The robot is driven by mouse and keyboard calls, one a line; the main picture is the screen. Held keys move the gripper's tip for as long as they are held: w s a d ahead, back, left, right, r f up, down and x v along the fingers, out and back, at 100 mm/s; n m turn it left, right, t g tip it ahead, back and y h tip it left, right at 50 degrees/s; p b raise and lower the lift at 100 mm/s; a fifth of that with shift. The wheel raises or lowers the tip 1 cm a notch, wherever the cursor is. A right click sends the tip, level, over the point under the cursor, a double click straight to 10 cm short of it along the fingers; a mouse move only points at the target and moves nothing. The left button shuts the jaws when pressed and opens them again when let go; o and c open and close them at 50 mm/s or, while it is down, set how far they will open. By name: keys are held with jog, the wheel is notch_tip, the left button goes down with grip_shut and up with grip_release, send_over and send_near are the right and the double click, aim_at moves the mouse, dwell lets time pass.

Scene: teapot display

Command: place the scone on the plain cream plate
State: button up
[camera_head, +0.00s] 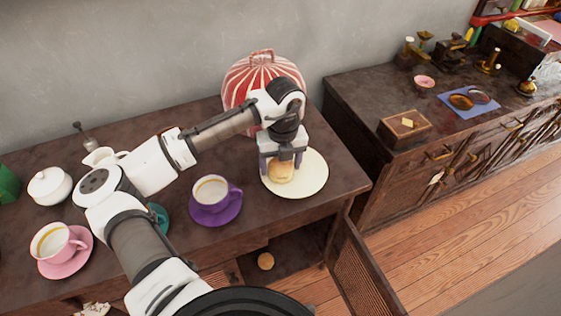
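The scone (281,172) is a small golden-brown round. It shows over the plain cream plate (312,183), toward its back left, and looks to be on or just above its surface. My gripper (283,165) points down over the plate, with one finger to each side of the scone. The fingers are spread about as wide as the scone. I cannot tell whether they press on it or stand just clear. The far side of the scone is hidden by the gripper.
A purple cup and saucer (213,210) stand left of the plate. A red-and-white striped cosy (261,75) is behind my gripper. A pink cup and saucer (62,248) and a white sugar pot (50,187) stand at left. A small round tan thing (265,261) lies below the table.

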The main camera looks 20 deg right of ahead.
jog(key=shift+o, duration=0.8)
jog(key=shift+r, duration=0.1)
jog(key=shift+r, duration=0.25)
notch_tip(320, 180, up, 12)
jog(key=b, duration=0.1)
jog(key=shift+d, duration=0.25)
jog(key=shift+f, duration=0.1)
